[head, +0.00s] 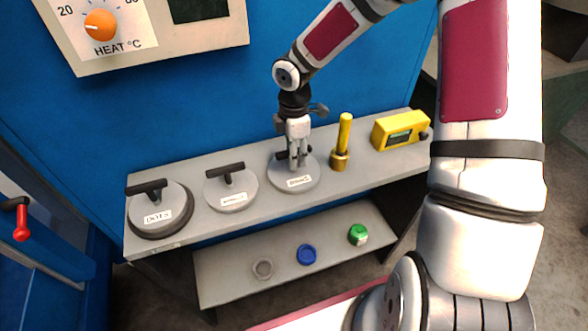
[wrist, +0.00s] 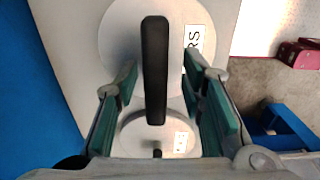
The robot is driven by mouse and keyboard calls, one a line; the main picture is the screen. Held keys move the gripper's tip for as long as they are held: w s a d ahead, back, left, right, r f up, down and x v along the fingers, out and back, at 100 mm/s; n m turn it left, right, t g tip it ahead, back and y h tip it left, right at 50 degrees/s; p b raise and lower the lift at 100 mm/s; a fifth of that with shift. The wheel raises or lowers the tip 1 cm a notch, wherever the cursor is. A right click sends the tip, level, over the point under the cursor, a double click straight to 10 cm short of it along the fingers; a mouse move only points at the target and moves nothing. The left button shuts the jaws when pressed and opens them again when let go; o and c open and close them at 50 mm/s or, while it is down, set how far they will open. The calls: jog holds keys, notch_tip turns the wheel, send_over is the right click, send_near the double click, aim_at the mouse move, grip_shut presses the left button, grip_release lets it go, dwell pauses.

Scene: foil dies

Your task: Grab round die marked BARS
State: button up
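The round grey die under my gripper shows in the head view (head: 281,179), with a label too small to read there. In the wrist view this die (wrist: 120,38) has a label whose visible letters are "RS"; the rest is hidden behind a finger. Its black bar handle (wrist: 155,65) stands between my fingers. My gripper (head: 299,163) points down over it and is open; in the wrist view the gripper (wrist: 160,75) has a finger on each side of the handle, with gaps.
A die with an unreadable label (head: 230,191) and a die marked DOTS (head: 158,211) sit to the left on the grey shelf. A brass holder with a yellow handle (head: 343,140) stands close on the right, then a yellow meter (head: 400,129). Small pots, including a blue one (head: 306,254), are on the lower shelf.

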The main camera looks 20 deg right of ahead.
notch_tip(320, 180, down, 4)
jog(key=shift+w+f+p, duration=0.1)
jog(key=shift+w+p, duration=0.05)
jog(key=shift+p, duration=0.15)
grip_shut()
jog(key=shift+w, duration=0.1)
